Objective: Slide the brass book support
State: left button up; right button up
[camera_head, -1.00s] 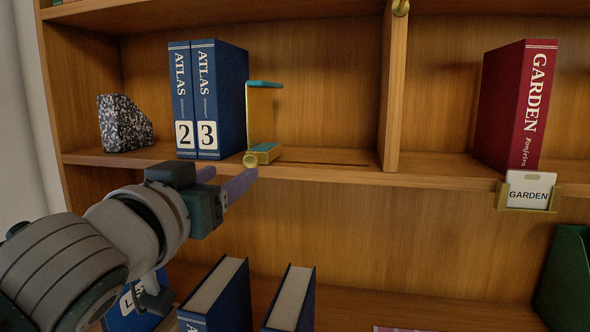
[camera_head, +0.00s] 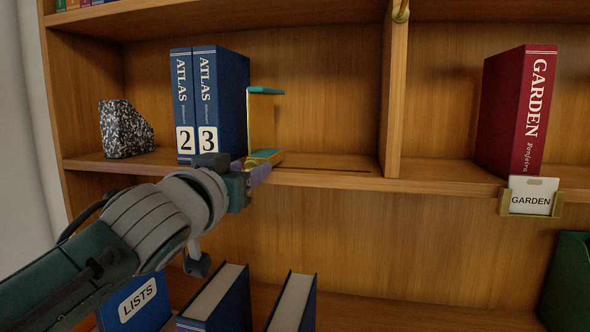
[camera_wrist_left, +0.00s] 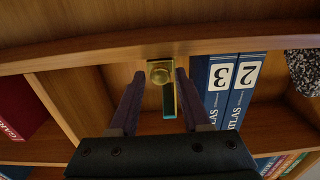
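The brass book support (camera_head: 265,156) stands on the middle shelf, just right of the blue ATLAS 2 (camera_head: 181,105) and ATLAS 3 (camera_head: 222,100) volumes. It has a thin upright and a teal-topped upper arm. My left gripper (camera_head: 257,168) is at the shelf's front edge, in front of the support's base, and hides its front knob in the head view. In the left wrist view, the round brass knob (camera_wrist_left: 160,73) lies between the open fingers of my left gripper (camera_wrist_left: 159,76), with a gap on each side. My right gripper is out of view.
A slot (camera_head: 325,167) runs along the shelf right of the support, and that stretch is clear up to the wooden divider (camera_head: 393,95). A speckled stone bookend (camera_head: 124,130) stands left. A red GARDEN book (camera_head: 520,110) stands beyond the divider. Blue books (camera_head: 218,298) stand below my arm.

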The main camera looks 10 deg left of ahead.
pick_arm(q)
grip_shut()
dwell(1.1)
